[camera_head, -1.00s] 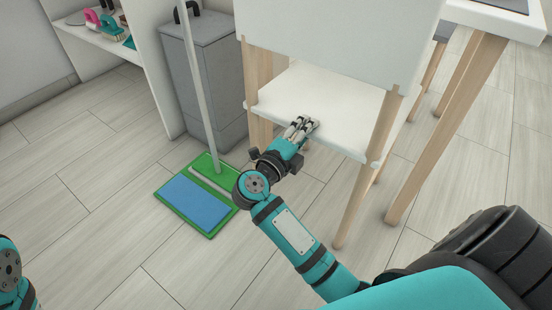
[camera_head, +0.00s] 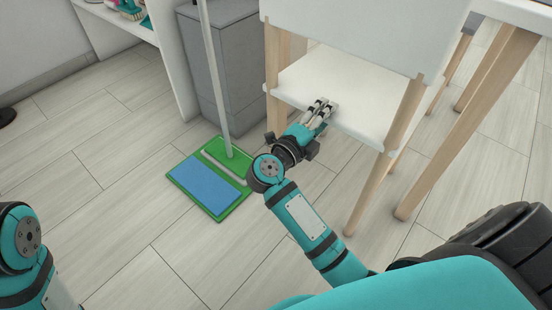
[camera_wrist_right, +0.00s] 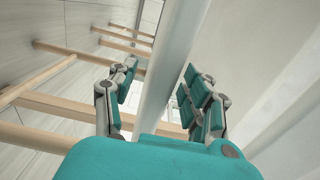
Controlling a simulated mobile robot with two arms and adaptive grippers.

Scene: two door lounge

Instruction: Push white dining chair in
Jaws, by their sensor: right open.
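The white dining chair (camera_head: 345,92) stands at the upper middle of the head view, with a white seat, white backrest and light wooden legs. Its back faces me. My right gripper (camera_head: 320,108) is at the rear edge of the seat, under the backrest. In the right wrist view the open fingers (camera_wrist_right: 158,95) lie on either side of a white edge (camera_wrist_right: 170,70), likely the seat's. I cannot tell if they touch it. The white table (camera_head: 525,12) is at the upper right, beyond the chair. Only my left arm shows at the lower left; its gripper is out of view.
A flat mop with green base and blue pad (camera_head: 205,190) stands on the floor left of the chair. A grey bin (camera_head: 235,75) is behind it, beside a white shelf (camera_head: 130,22). The floor at lower left is clear.

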